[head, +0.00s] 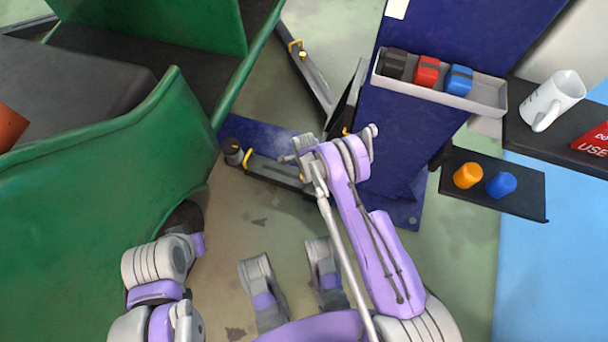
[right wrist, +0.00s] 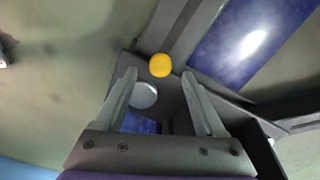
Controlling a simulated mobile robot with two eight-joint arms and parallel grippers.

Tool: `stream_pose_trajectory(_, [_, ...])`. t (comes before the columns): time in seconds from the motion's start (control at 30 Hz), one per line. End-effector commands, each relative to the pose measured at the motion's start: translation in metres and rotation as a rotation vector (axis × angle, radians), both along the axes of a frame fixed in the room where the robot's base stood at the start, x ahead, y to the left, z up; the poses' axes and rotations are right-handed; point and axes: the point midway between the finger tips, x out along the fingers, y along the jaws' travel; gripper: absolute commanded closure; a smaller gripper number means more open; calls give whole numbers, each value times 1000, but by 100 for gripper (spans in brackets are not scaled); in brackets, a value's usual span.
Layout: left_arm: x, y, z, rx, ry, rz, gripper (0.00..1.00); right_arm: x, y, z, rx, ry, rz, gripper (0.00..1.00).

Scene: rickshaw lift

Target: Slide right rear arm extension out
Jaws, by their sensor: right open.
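The lift's nearer arm (head: 270,168) lies low by the foot of the blue post, with a yellow handle (head: 247,158) and a round dark pad at its left end. A second lift arm (head: 315,80) with yellow parts reaches up behind it. I cannot tell from the picture which is the right rear one. My right gripper (head: 301,150) is above the nearer arm. In the right wrist view its fingers (right wrist: 165,108) are apart, with a yellow knob (right wrist: 160,65) and a pale disc (right wrist: 144,95) beyond them; contact is unclear. My left gripper is not visible, only its arm.
A green rickshaw body (head: 110,160) fills the left side. The blue lift post (head: 415,130) carries a tray (head: 490,92) of coloured blocks. A dark shelf (head: 520,197) with orange and blue pieces is at right. Some floor is clear between rickshaw and post.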

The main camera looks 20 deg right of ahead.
Motion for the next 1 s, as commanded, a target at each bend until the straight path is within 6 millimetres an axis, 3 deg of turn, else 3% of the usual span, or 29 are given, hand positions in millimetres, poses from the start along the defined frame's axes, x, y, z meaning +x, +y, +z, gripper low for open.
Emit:
stream_pose_trajectory(0.1, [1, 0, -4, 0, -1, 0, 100, 0, 0, -20, 0, 0, 0, 28])
stream_pose_trajectory(0.23, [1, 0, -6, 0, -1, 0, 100, 0, 0, -32, 0, 0, 0, 28])
stream_pose_trajectory(0.6, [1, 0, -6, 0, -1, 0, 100, 0, 0, -36, 0, 0, 1, 28])
stream_pose_trajectory(1.0, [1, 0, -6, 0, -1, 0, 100, 0, 0, -36, 0, 0, 1, 100])
